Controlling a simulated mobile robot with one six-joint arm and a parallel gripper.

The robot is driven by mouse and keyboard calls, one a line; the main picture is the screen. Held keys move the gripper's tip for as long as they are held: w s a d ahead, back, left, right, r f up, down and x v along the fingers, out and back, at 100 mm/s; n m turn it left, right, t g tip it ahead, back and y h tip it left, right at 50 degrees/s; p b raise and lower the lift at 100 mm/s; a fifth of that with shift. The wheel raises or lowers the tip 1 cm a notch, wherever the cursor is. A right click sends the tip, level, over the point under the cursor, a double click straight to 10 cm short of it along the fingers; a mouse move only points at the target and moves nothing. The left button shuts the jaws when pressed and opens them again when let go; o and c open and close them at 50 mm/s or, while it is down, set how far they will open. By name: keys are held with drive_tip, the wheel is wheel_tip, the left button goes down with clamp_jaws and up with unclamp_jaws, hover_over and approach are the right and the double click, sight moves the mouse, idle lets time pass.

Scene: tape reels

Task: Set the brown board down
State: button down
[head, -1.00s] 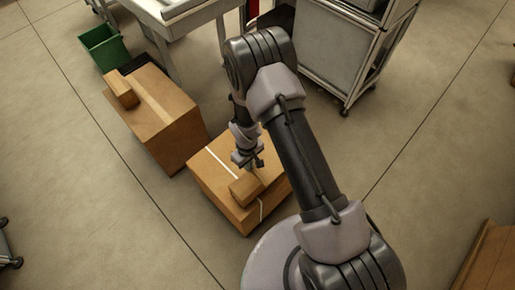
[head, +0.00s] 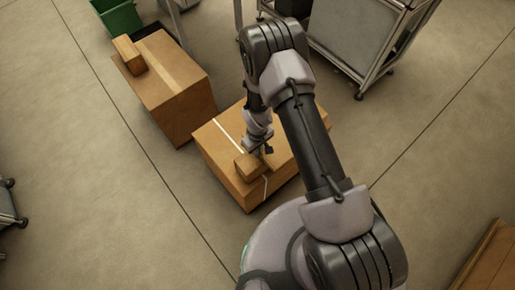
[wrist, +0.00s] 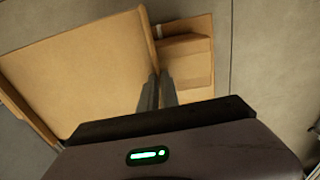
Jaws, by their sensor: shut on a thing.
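The brown board (wrist: 80,75) is a wide, flat tan panel filling the left of the wrist view. My gripper (wrist: 161,78) is shut on it near its right edge. In the head view my gripper (head: 264,150) is low over a carton (head: 222,165) with pale tape, beside a small box (head: 249,166) on its top. The board is hard to separate from the carton there, and my arm hides part of that area. I cannot tell whether the board touches the carton.
A second carton (head: 165,100) with a small box (head: 129,55) stands at upper left, near a green bin (head: 118,15). A wheeled metal cart (head: 355,45) stands at upper right. A brown slatted or boxy object (head: 490,260) is at lower right. Open floor lies left and right.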

drive_tip(key=shift+f+b, duration=0.6)
drive_tip(key=shift+f, duration=0.05)
drive_tip(key=c, duration=1.5)
unclamp_jaws()
drive_tip(key=shift+r, duration=0.1)
wheel_tip(320, 180, up, 17)
drive_tip(key=p, duration=0.7)
drive_tip(key=shift+r, duration=0.2)
drive_tip(key=d+r+m+t, duration=0.1)
drive_tip(key=d+r+m, duration=0.15)
drive_tip(key=r, duration=0.95)
drive_tip(key=d+r+m+t, duration=0.1)
drive_tip(key=d+r+m, duration=0.15)
drive_tip(key=r, duration=0.95)
drive_tip(key=s+r+m+t, duration=0.1)
drive_tip(key=s+r+m, duration=0.1)
drive_tip(key=s+r, duration=0.3)
drive_tip(key=s+d+r+m+t+y, duration=0.1)
drive_tip(key=s+r+m, duration=0.1)
drive_tip(key=s+r, duration=0.3)
drive_tip(key=s+d+r+m+t+y, duration=0.1)
drive_tip(key=s+r+m, duration=0.1)
drive_tip(key=s+r, duration=0.3)
drive_tip(key=shift+s+m+t, duration=0.3)
drive_tip(key=shift+s+t, duration=0.1)
drive_tip(key=shift+s, duration=0.65)
